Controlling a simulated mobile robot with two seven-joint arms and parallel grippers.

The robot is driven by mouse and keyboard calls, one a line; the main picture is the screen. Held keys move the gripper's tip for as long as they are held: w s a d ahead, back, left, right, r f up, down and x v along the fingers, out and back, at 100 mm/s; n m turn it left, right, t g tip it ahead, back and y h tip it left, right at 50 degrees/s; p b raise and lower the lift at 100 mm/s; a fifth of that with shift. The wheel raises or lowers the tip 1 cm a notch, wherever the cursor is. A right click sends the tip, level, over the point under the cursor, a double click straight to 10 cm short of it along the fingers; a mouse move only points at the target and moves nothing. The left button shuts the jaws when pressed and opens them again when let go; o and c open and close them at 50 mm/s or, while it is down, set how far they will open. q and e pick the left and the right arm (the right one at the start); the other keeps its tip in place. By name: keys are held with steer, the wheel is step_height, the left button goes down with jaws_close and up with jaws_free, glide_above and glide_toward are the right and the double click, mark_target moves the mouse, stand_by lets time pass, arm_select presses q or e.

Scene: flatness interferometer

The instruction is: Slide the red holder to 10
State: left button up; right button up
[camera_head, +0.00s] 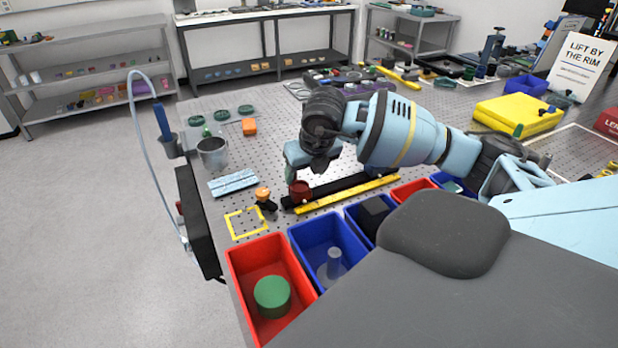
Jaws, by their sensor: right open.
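The red holder (300,192) is a small dark red round piece at the left end of the black rail (345,187). A yellow scale strip (350,194) runs along the rail's front; its numbers are too small to read. My right gripper (291,174) is open and points down just above and beside the red holder. I cannot tell whether it touches the holder. My right arm hides part of the rail's far side. My left gripper is not in view.
An orange-topped black piece (264,198) stands just left of the rail. A yellow square outline (246,223) marks the table. Red (240,262) and blue (300,237) bins line the front edge. A metal cup (212,153) and light blue plate (233,183) lie left.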

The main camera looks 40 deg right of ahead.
mark_target(301, 188)
steer(key=shift+w+a+f, duration=0.1)
steer(key=shift+a, duration=0.05)
steer(key=shift+x, duration=3.8)
